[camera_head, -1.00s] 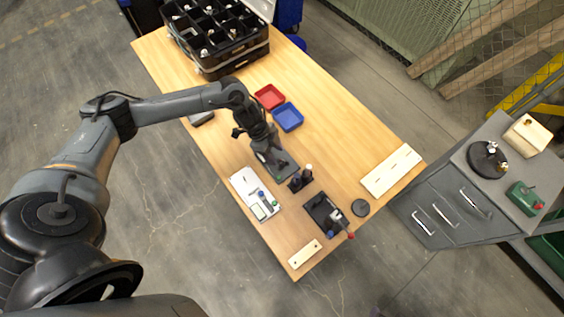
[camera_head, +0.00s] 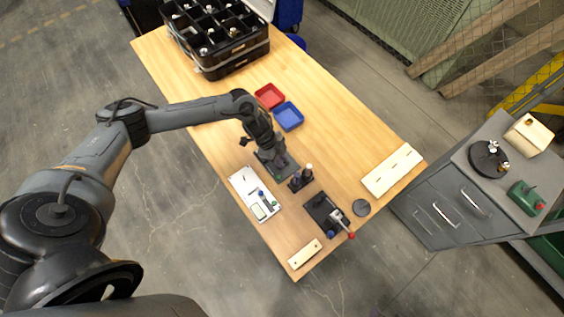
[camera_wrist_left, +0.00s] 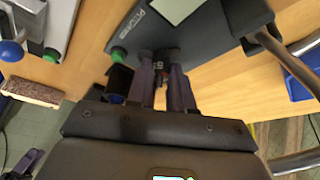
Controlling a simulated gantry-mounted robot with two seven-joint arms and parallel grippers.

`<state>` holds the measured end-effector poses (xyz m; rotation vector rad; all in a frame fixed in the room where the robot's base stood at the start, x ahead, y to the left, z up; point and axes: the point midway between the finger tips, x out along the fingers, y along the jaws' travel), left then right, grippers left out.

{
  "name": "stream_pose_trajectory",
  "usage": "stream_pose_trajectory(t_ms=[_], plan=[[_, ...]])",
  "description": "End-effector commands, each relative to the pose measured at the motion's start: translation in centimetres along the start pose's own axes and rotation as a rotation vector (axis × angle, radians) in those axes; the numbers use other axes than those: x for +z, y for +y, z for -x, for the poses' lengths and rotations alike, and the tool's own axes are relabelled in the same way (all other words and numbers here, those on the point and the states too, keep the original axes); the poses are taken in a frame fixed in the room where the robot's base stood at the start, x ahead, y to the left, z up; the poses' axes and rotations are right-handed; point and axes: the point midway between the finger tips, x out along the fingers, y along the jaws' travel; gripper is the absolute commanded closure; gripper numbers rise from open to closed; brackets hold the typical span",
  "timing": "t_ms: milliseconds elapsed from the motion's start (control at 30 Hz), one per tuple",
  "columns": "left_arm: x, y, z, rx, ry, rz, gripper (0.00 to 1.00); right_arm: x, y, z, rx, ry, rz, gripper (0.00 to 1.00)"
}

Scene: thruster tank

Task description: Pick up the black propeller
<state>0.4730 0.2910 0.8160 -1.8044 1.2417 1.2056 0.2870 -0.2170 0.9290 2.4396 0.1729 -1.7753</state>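My left gripper (camera_head: 279,160) reaches down over a dark grey plate (camera_head: 277,174) near the table's middle. In the left wrist view, the two purplish fingers (camera_wrist_left: 162,78) stand close together with a narrow gap between them.
Red (camera_head: 269,96) and blue (camera_head: 288,116) bins lie behind. A black divided case (camera_head: 225,50) stands at the far end. The table's right middle is clear.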

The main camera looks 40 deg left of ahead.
Motion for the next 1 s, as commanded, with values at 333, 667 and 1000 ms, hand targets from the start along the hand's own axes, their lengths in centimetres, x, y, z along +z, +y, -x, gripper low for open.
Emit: stream_pose_trajectory(t_ms=[333, 667, 1000], plan=[[0.0, 0.0, 0.1, 0.000, 0.000, 0.000, 1.00, 0.0, 0.0, 0.0, 0.001, 0.000, 0.001, 0.48], [-0.7, 0.0, 1.6, -0.001, 0.001, 0.000, 1.00, -0.1, 0.2, 0.3, 0.007, -0.001, 0.010, 0.48], [-2.9, -0.1, 7.0, -0.003, 0.002, -0.002, 1.00, -0.4, 0.2, 1.3, 0.007, -0.001, 0.009, 0.48]])
